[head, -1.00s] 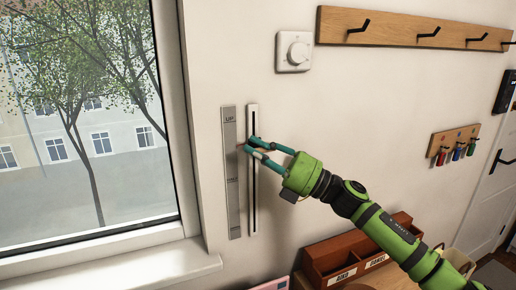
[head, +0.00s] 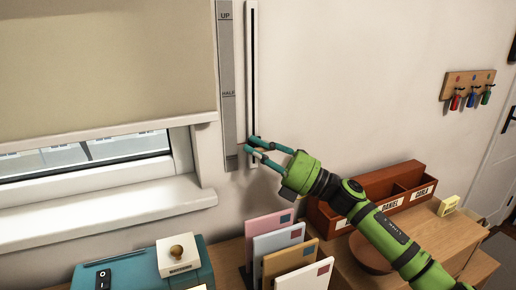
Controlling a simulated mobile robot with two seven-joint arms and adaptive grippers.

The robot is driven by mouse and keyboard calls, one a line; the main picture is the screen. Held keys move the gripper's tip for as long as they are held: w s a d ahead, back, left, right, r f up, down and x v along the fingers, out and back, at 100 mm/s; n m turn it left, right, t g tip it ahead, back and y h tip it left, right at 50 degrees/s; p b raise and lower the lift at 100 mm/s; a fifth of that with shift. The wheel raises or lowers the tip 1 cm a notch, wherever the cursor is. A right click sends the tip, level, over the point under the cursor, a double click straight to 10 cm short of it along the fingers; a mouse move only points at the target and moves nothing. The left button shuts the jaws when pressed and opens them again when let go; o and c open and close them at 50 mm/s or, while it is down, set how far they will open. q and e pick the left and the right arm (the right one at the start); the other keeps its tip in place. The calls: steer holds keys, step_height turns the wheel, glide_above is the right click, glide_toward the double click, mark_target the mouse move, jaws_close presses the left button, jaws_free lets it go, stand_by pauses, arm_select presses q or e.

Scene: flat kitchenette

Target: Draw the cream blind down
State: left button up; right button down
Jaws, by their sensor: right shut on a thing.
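The cream blind (head: 100,65) hangs over most of the window at the left; a low strip of glass (head: 85,155) shows below its bottom bar. A white slider track (head: 252,70) with a dark slot runs down the wall right of the window. Beside it is a grey scale strip (head: 228,60) marked UP at the top and HALF midway. My right gripper (head: 250,145) is shut on the slider knob, which its fingers mostly hide, well below HALF and near the track's lower end. My left gripper is not in view.
Below stand a rack of coloured envelopes (head: 278,240), a teal box (head: 130,268) with a white block on it, and a brown sorter (head: 410,180) beside a bowl (head: 370,252). A key rack (head: 468,85) hangs at the right. Wall around the track is clear.

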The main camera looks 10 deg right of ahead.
steer(key=shift+f, duration=0.1)
steer(key=c, duration=1.1)
jaws_free()
steer(key=shift+d, duration=0.1)
steer(key=v, duration=1.1)
steer(key=shift+s+d+f, duration=0.2)
steer(key=shift+d, duration=0.1)
